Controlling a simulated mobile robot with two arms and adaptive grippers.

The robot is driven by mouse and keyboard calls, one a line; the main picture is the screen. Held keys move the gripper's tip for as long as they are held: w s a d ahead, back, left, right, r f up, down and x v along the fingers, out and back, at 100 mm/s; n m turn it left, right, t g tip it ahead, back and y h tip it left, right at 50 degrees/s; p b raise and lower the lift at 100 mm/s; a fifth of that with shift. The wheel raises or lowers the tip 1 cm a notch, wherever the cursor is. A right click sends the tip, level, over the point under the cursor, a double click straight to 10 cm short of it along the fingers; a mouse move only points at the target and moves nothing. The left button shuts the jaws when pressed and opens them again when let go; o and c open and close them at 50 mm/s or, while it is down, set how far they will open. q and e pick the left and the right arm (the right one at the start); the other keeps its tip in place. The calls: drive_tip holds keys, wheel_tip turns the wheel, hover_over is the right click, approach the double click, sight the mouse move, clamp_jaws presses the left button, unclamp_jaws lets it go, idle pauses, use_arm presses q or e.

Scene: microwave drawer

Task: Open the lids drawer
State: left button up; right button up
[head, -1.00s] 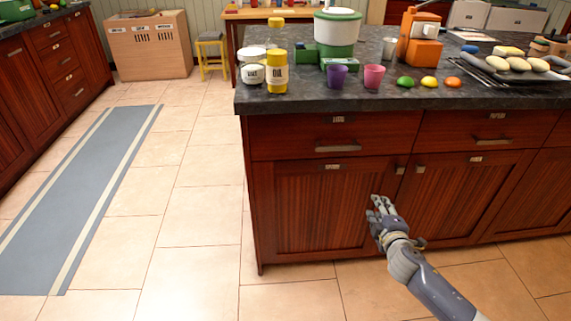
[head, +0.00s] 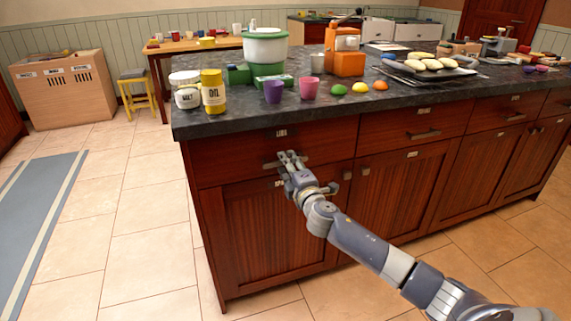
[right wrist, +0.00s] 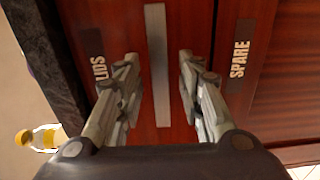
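The lids drawer (head: 232,152) is the top left drawer of the dark red island, with its front flush with the cabinet. In the right wrist view the metal handle (right wrist: 158,65) runs between the two fingers of my gripper (right wrist: 158,80), with gaps on both sides. The fingers are open. My left gripper is not in view.
Below is a cabinet door (head: 262,235) labelled "SPARE" in the wrist view. The dark countertop (head: 235,118) overhangs the drawer. An oil bottle (head: 213,92), a purple cup (head: 273,91) and a pink cup (head: 309,88) stand near its edge.

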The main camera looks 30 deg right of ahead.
drive_tip(key=shift+x, duration=0.95)
drive_tip(key=shift+a, duration=0.1)
clamp_jaws()
drive_tip(key=shift+f, duration=0.1)
